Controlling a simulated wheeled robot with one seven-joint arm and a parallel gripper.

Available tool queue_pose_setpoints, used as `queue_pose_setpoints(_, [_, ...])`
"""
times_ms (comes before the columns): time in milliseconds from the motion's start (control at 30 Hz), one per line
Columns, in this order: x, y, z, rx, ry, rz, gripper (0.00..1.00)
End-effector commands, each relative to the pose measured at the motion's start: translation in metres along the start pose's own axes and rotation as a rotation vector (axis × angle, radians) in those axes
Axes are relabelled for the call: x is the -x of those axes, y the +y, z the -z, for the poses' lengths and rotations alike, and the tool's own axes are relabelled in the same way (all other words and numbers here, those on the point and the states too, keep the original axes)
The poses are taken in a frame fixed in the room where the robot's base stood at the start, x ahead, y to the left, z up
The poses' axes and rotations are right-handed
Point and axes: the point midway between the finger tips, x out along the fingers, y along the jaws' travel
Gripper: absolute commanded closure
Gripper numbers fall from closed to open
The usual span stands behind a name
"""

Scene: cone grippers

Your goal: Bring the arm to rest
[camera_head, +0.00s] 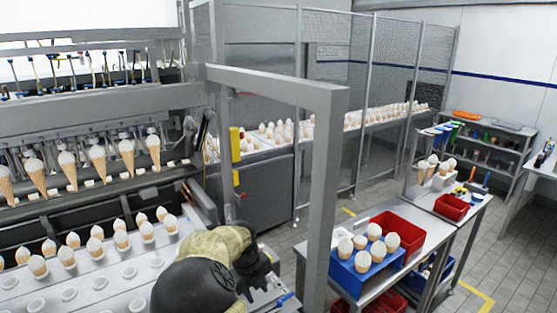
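My arm shows at the bottom centre as a dark rounded part and a khaki-covered link, bent to the right. At its far end is a black part that looks like my gripper (258,272), low beside the grey metal post. Its fingers cannot be made out, so I cannot tell whether it is open or shut or holds anything. It is just right of the white cone tray (120,283).
A grey post frame (322,190) stands close right of my arm. Cones hang in the machine (97,160) at left. A blue holder (366,283) with several cones and a red bin (408,226) stand on a table at right. Tiled floor (510,225) is clear further right.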

Motion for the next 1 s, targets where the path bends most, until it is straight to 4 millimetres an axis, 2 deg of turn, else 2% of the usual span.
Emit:
queue_pose_setpoints(333, [-0.005, -0.022, 0.029, 0.155, 0.005, -0.042, 0.66])
queue_pose_setpoints(567, [-0.008, -0.041, 0.061, 0.342, -0.003, -0.081, 0.66])
queue_pose_setpoints(800, [-0.007, -0.061, 0.117, 0.708, -0.056, -0.126, 0.66])
queue_pose_setpoints(1000, [0.000, -0.067, 0.164, 1.071, -0.122, -0.118, 0.66])
